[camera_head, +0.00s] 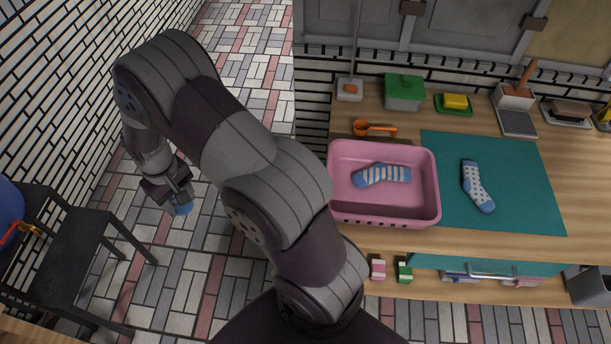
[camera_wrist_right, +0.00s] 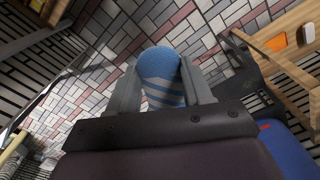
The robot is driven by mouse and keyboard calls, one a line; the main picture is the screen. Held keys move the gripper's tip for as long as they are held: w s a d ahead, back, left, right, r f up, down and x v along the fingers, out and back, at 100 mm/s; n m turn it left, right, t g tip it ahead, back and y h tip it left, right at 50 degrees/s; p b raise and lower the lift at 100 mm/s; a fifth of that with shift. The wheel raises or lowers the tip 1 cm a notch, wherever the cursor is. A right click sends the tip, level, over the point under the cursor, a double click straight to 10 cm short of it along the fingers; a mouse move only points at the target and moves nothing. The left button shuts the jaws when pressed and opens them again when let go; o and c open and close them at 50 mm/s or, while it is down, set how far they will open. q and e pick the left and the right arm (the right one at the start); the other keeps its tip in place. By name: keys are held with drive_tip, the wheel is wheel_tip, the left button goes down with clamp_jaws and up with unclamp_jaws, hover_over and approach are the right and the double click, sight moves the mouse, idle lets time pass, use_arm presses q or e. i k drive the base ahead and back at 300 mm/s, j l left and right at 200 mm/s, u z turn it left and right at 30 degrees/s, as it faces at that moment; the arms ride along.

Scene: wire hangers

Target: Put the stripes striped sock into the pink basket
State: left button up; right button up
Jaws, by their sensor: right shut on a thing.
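My right gripper (camera_head: 177,191) hangs at the left of the head view, over the tiled floor and well away from the counter. It is shut on a blue sock with pale stripes (camera_wrist_right: 162,78), which sits between the two fingers in the right wrist view. Only a small blue end of this held sock (camera_head: 183,209) shows in the head view. The pink basket (camera_head: 384,218) stands on the counter with another blue and white striped sock (camera_head: 382,175) lying inside it. A blue-and-white dotted sock (camera_head: 477,187) lies on the teal mat (camera_head: 525,195). My left gripper is out of view.
An orange spoon (camera_head: 375,128) lies behind the basket. A green box (camera_head: 404,92), a yellow block on a green dish (camera_head: 455,103) and a brush holder (camera_head: 514,98) stand along the back. A dark chair (camera_head: 75,255) is at the left.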

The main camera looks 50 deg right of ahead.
sight(379, 206)
drive_tip(key=i+l+z, duration=0.1)
drive_tip(key=z, duration=0.4)
drive_tip(key=i+z, duration=0.3)
drive_tip(key=z, duration=0.2)
drive_tip(key=i+j+z, duration=0.1)
drive_tip(key=z, duration=0.35)
drive_tip(key=i+j+z, duration=0.2)
drive_tip(key=z, duration=0.3)
drive_tip(key=i+j+z, duration=0.2)
drive_tip(key=z, duration=0.3)
drive_tip(key=i+j+z, duration=0.1)
drive_tip(key=j+z, duration=0.15)
drive_tip(key=z, duration=0.25)
drive_tip(key=i+j+z, duration=0.25)
drive_tip(key=z, duration=0.15)
drive_tip(key=i+j+z, duration=0.15)
drive_tip(key=j+z, duration=0.25)
drive_tip(key=i+j+z, duration=0.1)
drive_tip(key=j+z, duration=0.65)
drive_tip(key=j, duration=0.15)
drive_tip(key=i, duration=0.05)
